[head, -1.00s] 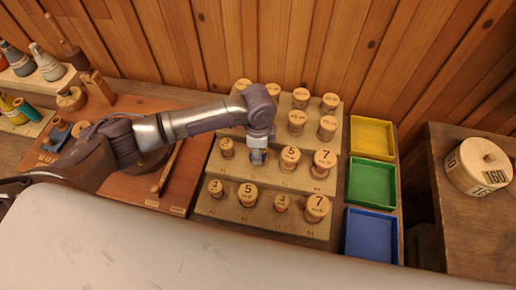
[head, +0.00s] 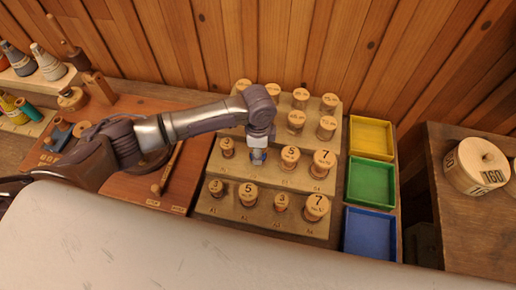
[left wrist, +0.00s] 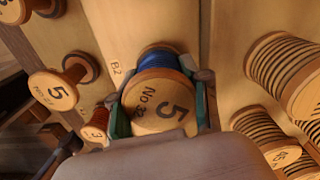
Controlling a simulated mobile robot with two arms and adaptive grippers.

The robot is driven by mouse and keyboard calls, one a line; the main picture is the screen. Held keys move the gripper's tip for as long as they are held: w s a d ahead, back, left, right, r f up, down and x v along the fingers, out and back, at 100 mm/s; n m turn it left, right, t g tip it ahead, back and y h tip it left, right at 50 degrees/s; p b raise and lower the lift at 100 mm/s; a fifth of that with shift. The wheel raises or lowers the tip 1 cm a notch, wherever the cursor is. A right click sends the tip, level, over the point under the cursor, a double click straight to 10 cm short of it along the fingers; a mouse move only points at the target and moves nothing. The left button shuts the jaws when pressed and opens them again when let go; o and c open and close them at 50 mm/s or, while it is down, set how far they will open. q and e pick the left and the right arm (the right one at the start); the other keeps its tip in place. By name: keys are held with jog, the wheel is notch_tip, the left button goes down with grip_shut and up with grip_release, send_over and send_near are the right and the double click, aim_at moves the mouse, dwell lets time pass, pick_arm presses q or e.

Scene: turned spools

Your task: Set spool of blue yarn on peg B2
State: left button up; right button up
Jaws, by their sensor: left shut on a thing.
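In the left wrist view, the label B2 (left wrist: 116,68) is printed just beside the held spool. The peg is hidden, and I cannot tell whether the spool rests on the step. My right gripper is not in view.
The stepped rack (head: 240,209) holds several numbered spools close around the held one. Yellow (head: 371,137), green (head: 370,184) and blue (head: 370,235) trays lie to its right. A reddish board (head: 180,193) with wooden tools lies left, under my arm. A round box (head: 478,166) stands far right.

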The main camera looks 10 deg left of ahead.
pick_arm(q)
jog(key=shift+f+b, duration=0.3)
jog(key=shift+f, duration=0.35)
jog(key=o, duration=0.9)
jog(key=shift+c, duration=0.2)
jog(key=shift+r, duration=0.15)
notch_tip(320, 180, up, 11)
jog(key=p, duration=1.1)
jog(key=shift+p, duration=0.3)
